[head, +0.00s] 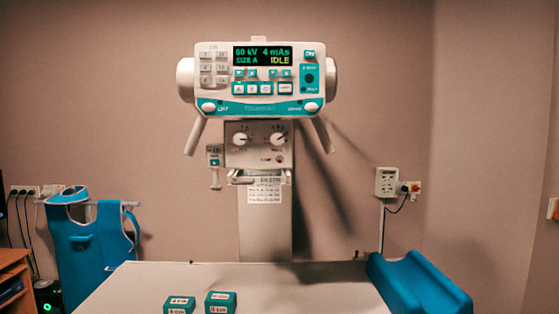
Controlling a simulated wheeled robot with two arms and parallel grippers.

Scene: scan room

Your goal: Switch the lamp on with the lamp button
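The X-ray unit's collimator box (258,147) hangs below the white and teal control head (259,78) in the middle of the view. It has two round knobs, a small label that seems to read LAMP, and a small reddish round button (280,158) to the right of that label. I cannot tell whether the lamp is lit. The display (263,56) reads 60 kV, 4 mAs, SIZE A and IDLE. Neither of my grippers shows in the head view.
A pale table (130,288) spans the front, with two small teal blocks (221,301) on it. A blue trough-shaped cushion (420,285) is at its right. A blue apron (85,240) hangs at left. Two handles (195,136) slant down from the control head.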

